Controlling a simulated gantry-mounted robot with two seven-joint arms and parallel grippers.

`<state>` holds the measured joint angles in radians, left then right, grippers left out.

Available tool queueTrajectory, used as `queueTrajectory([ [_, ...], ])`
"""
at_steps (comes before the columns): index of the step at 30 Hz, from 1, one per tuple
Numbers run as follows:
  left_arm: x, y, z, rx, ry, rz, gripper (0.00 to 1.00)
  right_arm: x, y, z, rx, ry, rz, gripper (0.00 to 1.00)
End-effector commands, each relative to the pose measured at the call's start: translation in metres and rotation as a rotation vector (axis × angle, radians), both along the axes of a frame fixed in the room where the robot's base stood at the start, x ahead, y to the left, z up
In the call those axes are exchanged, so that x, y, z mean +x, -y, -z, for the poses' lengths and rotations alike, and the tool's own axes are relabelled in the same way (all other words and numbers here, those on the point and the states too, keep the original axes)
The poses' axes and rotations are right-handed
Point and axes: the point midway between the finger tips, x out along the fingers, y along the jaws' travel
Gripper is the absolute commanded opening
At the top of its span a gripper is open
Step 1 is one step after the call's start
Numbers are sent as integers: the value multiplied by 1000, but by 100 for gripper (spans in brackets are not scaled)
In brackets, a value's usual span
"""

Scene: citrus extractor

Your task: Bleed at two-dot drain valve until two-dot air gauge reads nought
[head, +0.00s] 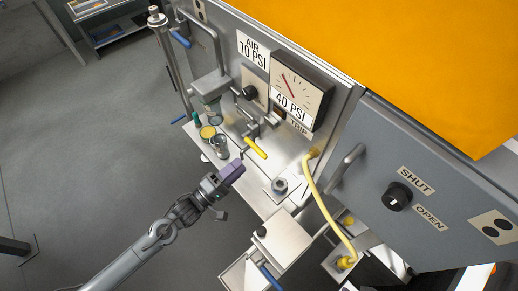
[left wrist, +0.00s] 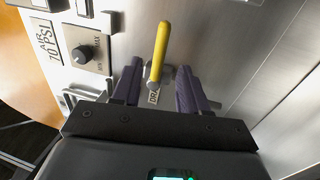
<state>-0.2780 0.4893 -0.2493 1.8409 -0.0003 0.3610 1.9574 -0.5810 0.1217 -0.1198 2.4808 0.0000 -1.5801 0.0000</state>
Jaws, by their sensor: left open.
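A yellow-handled lever valve (head: 255,148) sticks out low on the steel panel. I see no dots on it, so I cannot tell whether it is the two-dot drain valve. My left gripper (head: 232,170), with purple fingers, is open just left of and below the lever. In the left wrist view the yellow handle (left wrist: 159,50) shows between the open fingers (left wrist: 158,86), with nothing gripped. A square air gauge (head: 293,88) has a red needle pointing up and left, off to one side of its scale; its exact reading is too small to tell. My right gripper is not in view.
A "40 PSI" label (head: 290,104) and an "AIR 70 PSI" label (head: 252,50) are near the gauge. A black knob (head: 250,92) sits left of it. A grey door with a SHUT/OPEN knob (head: 397,196) and two-dot plate (head: 493,227) stands right. A yellow hose (head: 322,205) hangs between.

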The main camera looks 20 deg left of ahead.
Motion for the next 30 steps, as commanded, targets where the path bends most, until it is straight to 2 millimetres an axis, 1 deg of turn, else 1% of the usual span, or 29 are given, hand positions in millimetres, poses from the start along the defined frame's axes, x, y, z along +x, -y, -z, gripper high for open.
queueTrajectory([
  [1,7,3,0,-1,3,0,43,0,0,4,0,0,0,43],
  [9,45,24,-8,-1,4,0,43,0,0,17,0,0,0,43],
  [15,68,35,-14,0,2,-1,43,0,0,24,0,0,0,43],
  [21,79,42,-16,0,-1,-1,43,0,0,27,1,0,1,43],
  [30,81,43,-18,0,-1,-1,43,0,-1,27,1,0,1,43],
])
